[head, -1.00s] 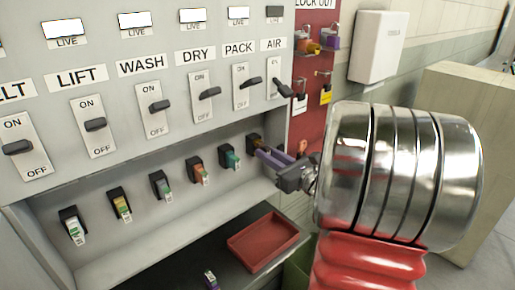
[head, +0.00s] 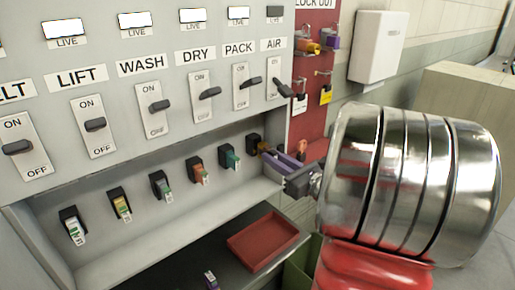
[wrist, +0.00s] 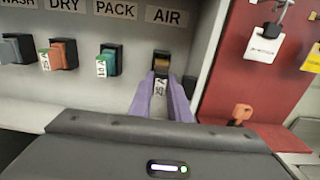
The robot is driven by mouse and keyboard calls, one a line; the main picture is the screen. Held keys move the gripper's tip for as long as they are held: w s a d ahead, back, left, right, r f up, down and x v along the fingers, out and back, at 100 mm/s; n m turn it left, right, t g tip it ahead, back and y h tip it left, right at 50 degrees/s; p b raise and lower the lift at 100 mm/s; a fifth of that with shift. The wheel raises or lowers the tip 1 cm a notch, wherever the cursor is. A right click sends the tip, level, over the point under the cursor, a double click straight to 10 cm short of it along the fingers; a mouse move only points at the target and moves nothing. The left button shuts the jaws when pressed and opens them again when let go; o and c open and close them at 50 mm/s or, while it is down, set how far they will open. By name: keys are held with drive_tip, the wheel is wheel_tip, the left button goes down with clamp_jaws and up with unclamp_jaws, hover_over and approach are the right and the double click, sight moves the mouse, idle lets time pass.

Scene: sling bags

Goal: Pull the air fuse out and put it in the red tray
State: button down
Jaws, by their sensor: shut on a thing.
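The air fuse (wrist: 160,86), with a pale 25 A label, is between the purple fingers of my gripper (wrist: 168,98). My gripper, also in the head view (head: 274,155), is shut on it just in front of the black air fuse socket (head: 253,143), at the right end of the row. A brownish end of the fuse shows near the fingertips; whether it is fully clear of the socket I cannot tell. The red tray (head: 262,240) lies empty on the dark surface below, left of my arm.
Several other fuses, such as the teal pack fuse (head: 231,159) and the orange dry fuse (head: 199,170), sit in the row to the left. The air switch (head: 281,86) points down. The red lockout board (head: 313,100) stands to the right.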

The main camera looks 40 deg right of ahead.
drive_tip(key=shift+s, duration=0.65)
drive_tip(key=shift+s, duration=0.3)
drive_tip(key=shift+s+d, duration=0.1)
drive_tip(key=shift+s, duration=1.8)
drive_tip(key=shift+s, duration=0.1)
